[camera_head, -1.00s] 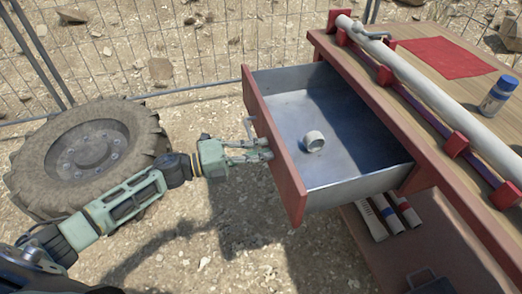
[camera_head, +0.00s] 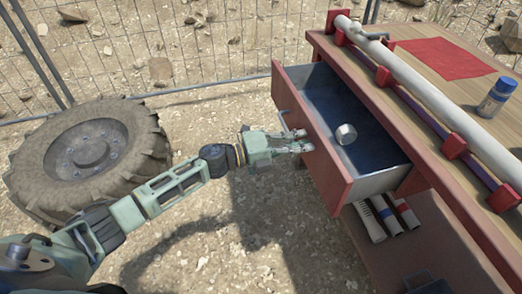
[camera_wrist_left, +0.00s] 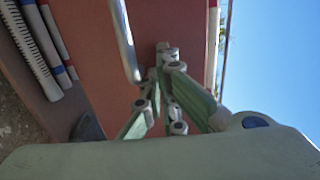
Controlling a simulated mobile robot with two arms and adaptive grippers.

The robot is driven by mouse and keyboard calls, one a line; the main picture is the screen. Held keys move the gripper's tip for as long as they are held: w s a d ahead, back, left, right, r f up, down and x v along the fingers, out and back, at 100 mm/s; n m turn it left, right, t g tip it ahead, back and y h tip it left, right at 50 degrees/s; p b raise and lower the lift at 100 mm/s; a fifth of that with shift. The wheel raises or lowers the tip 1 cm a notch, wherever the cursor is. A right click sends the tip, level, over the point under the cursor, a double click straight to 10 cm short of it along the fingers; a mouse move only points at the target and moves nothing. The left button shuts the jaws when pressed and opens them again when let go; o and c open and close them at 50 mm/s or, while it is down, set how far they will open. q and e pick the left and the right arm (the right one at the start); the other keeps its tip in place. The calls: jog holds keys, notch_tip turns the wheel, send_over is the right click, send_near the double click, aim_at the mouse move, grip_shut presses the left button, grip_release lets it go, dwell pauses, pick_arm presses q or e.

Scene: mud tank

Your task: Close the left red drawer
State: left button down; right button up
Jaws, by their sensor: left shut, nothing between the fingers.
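The left red drawer (camera_head: 318,145) is partly open and sticks out from the workbench in the head view. Its metal inside holds a small pale ring-shaped piece (camera_head: 346,134). My left gripper (camera_head: 306,140) is shut and empty, with its fingertips at the drawer's red front, beside the metal handle (camera_head: 290,122). In the left wrist view the fingers (camera_wrist_left: 163,75) are together against the red front panel (camera_wrist_left: 185,25), and the handle (camera_wrist_left: 126,45) runs alongside them. The right gripper is not in view.
Several tubes (camera_head: 385,217) lie on the lower shelf. A large tire (camera_head: 88,150) lies at left by the wire fence.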

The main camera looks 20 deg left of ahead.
pick_arm(q)
jog(key=b+x, duration=0.1)
jog(key=x, duration=0.9)
jog(key=shift+f+b, duration=0.1)
jog(key=shift+b, duration=0.2)
jog(key=b+x, duration=0.2)
jog(key=x, duration=0.5)
jog(key=shift+w+d, duration=0.15)
jog(key=shift+w, duration=0.05)
jog(key=shift+w+d+b, duration=0.2)
jog(key=shift+d+b, duration=0.1)
jog(key=shift+b, duration=0.05)
jog(key=shift+r, duration=0.25)
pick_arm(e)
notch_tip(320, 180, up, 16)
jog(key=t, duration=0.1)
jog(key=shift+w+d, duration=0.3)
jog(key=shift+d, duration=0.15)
pick_arm(q)
jog(key=shift+r, duration=0.1)
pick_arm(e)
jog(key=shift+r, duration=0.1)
pick_arm(q)
jog(key=shift+a, duration=0.1)
